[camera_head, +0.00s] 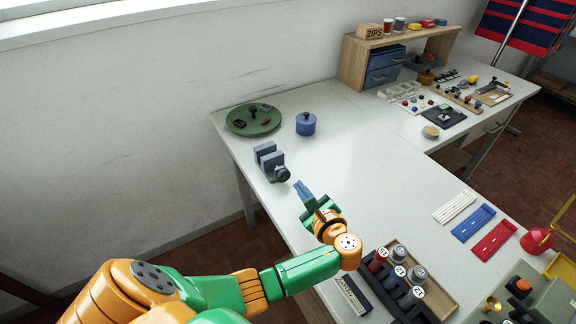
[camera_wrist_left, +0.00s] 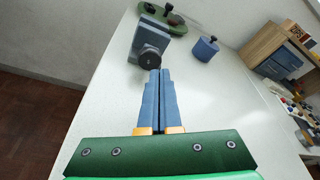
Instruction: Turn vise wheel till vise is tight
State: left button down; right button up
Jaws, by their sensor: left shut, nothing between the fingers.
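The grey-blue vise (camera_head: 268,157) stands near the left edge of the white table. Its dark round wheel (camera_head: 282,174) faces toward my left gripper. My left gripper (camera_head: 298,184) is shut and empty, a short way from the wheel on its near right side. In the left wrist view the shut fingers (camera_wrist_left: 155,72) point at the wheel (camera_wrist_left: 150,58), with the fingertips just below it in the picture; I cannot tell whether they touch there. The vise body (camera_wrist_left: 153,32) shows behind the wheel. My right gripper is not in view.
A green round tray (camera_head: 240,127) with small items and a blue lidded pot (camera_head: 306,124) stand behind the vise. A wooden rack with numbered cylinders (camera_head: 440,293) is at the near right. The table middle (camera_head: 370,165) is clear.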

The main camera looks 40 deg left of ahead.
aim_at(283, 175)
pick_arm(q)
jog(key=a+b, duration=0.1)
jog(key=a, duration=0.2)
jog(key=shift+w+a+r+y+b, duration=0.1)
jog(key=shift+r+y+b, duration=0.1)
jog(key=shift+y+b, duration=0.15)
jog(key=x, duration=0.3)
jog(key=shift+a+r, duration=0.25)
jog(key=shift+r, duration=0.2)
jog(key=shift+f, duration=0.3)
